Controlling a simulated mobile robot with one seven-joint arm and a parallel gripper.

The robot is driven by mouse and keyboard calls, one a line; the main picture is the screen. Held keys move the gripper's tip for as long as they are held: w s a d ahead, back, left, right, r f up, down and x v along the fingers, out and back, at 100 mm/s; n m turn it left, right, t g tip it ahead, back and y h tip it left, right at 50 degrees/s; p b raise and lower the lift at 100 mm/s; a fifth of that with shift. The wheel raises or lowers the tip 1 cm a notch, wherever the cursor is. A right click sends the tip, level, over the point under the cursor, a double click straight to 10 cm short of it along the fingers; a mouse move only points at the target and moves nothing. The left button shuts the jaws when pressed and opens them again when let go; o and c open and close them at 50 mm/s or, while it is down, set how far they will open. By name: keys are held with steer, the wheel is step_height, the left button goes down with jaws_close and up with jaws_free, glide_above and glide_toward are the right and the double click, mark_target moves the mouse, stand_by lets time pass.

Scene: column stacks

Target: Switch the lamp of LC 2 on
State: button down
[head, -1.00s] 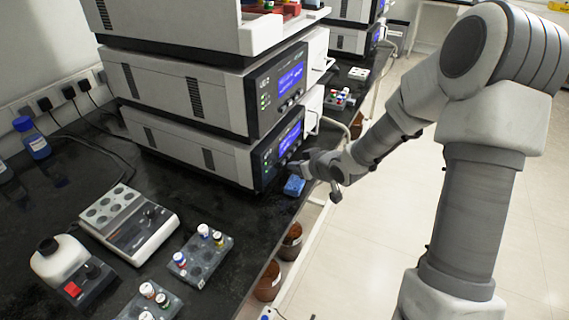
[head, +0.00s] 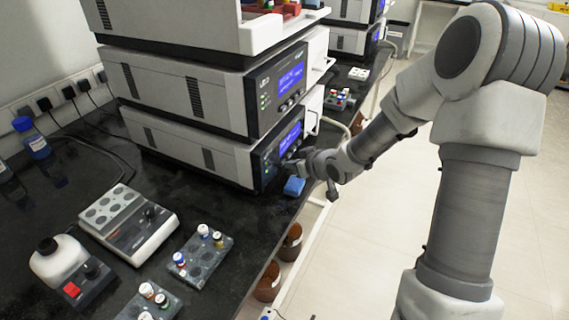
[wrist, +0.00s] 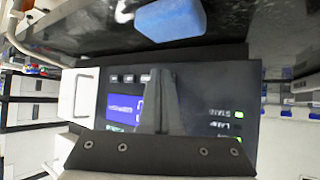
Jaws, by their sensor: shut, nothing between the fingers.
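A stack of grey instrument modules stands on the black bench in the head view. The middle module (head: 190,90) has a dark front panel with a blue screen (head: 290,78), buttons and a label that looks like LC 2. The module under it (head: 185,145) has a similar panel and lit screen (head: 290,137). My gripper (head: 288,165) is shut and empty, close in front of the lower module's panel. In the wrist view my shut fingers (wrist: 166,85) cover part of that panel (wrist: 205,95), between its screen (wrist: 122,108) and small status lights (wrist: 238,114). I cannot tell whether they touch it.
A blue sponge-like block (head: 294,186) lies on the bench just below my gripper and shows in the wrist view (wrist: 170,18). A heater block (head: 130,225), vial racks (head: 200,258) and a small mixer (head: 70,270) stand at front left. The floor at right is clear.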

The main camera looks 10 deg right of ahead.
stand_by(0.5)
steer(key=shift+s+d+p, duration=0.4)
steer(key=shift+d+p, duration=0.05)
steer(key=shift+d, duration=0.15)
steer(key=shift+s+d+r+p, duration=0.1)
steer(key=shift+s+d+p, duration=0.35)
steer(key=shift+d, duration=0.2)
steer(key=shift+s+d+p, duration=0.4)
steer(key=shift+d+p, duration=0.05)
steer(key=shift+d, duration=0.2)
steer(key=shift+s+d+p, duration=0.35)
steer(key=shift+s+d, duration=0.2)
steer(key=shift+d, duration=0.25)
